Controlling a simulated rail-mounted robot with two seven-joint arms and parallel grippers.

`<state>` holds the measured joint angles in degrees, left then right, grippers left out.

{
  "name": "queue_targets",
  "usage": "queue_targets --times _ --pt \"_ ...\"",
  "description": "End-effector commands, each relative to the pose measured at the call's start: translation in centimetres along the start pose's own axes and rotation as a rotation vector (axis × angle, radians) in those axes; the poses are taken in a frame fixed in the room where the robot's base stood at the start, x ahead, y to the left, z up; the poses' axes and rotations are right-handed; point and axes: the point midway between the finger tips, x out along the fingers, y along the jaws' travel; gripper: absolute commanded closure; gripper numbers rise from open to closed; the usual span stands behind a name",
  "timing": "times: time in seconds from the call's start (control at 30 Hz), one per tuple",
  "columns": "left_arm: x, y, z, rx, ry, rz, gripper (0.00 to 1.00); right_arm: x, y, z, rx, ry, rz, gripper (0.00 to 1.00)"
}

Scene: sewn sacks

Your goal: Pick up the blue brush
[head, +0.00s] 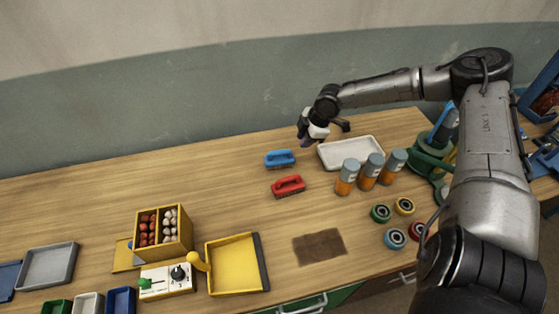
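The blue brush (280,158) lies on the wooden table, near the back and right of the middle in the head view. A red brush (288,185) lies just in front of it. My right arm reaches in from the right. My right gripper (306,139) hangs above the table, just right of and behind the blue brush in the picture, apart from it. Its fingers are small and dark, so whether they are open is unclear. My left gripper is not in view.
A white tray (333,154) and several orange bottles (368,172) stand right of the brushes. Coloured round pieces (395,238) lie in front of them. A brown patch (319,247), a yellow dustpan (236,266) and a divided box (186,243) are nearer. The table left of the blue brush is clear.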

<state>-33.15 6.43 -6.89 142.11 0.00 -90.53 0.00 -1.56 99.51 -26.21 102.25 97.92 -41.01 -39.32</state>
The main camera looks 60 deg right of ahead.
Motion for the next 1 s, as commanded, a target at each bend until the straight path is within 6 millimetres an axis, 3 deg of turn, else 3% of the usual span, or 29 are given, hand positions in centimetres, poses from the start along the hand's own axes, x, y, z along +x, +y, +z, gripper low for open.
queue_targets --times 0.1,0.2,0.6,1.0 --pt "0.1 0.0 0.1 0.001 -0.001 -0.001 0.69 -1.1 1.5 -0.1 0.031 0.043 0.028 0.76" --pt "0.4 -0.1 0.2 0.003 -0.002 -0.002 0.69 -0.9 2.1 -0.2 0.044 0.065 0.039 0.76" --pt "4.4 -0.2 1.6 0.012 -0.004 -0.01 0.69 4.8 2.5 -0.6 0.054 0.079 0.044 0.76" --pt "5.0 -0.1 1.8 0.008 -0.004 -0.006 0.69 6.8 2.7 -1.0 0.05 0.074 0.043 0.76"
